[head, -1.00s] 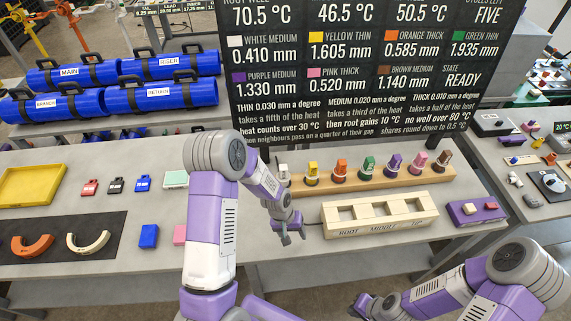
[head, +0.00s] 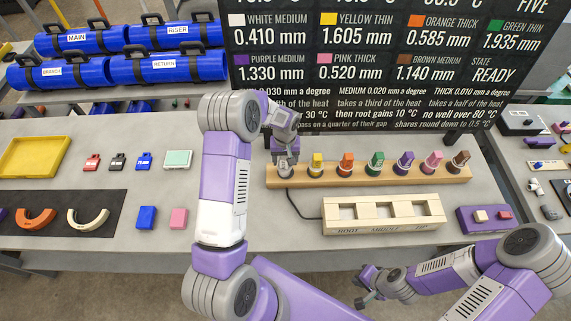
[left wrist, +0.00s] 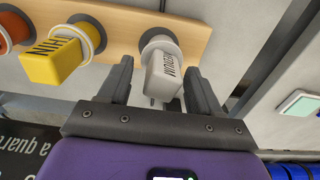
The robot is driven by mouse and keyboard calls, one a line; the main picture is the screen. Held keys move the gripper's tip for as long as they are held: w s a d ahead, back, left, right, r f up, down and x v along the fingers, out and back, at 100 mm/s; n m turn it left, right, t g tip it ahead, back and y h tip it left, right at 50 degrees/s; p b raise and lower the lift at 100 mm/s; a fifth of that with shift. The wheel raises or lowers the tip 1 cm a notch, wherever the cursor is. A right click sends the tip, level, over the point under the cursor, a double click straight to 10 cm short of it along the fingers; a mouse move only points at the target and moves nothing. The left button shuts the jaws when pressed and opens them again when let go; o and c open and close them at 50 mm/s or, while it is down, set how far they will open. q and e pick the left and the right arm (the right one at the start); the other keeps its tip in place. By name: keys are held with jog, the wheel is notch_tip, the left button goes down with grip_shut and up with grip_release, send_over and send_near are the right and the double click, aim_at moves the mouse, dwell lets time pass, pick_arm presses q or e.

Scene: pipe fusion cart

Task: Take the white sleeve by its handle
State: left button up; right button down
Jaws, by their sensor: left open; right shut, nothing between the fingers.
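The white sleeve (left wrist: 163,72), marked MEDIUM, stands at the left end of the wooden rack (head: 375,182). In the left wrist view its block-shaped handle lies between the two fingers of my left gripper (left wrist: 160,85). The gripper is open, one finger on each side, with gaps to the handle. In the head view my left gripper (head: 287,160) hangs over the rack's left end and hides much of the white sleeve. My right gripper (head: 367,292) is shut and empty, low in front of the table.
The yellow sleeve (head: 316,166) stands just right of the white one, with orange, green, purple, pink and brown sleeves further along. A wooden block with wells (head: 382,228) lies in front of the rack. The black board (head: 370,75) rises close behind.

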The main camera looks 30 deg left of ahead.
pick_arm(q)
jog(key=shift+w+f, duration=0.2)
jog(key=shift+f, duration=0.5)
jog(key=shift+s, duration=0.1)
jog(key=shift+c, duration=1)
jog(key=c, duration=0.9)
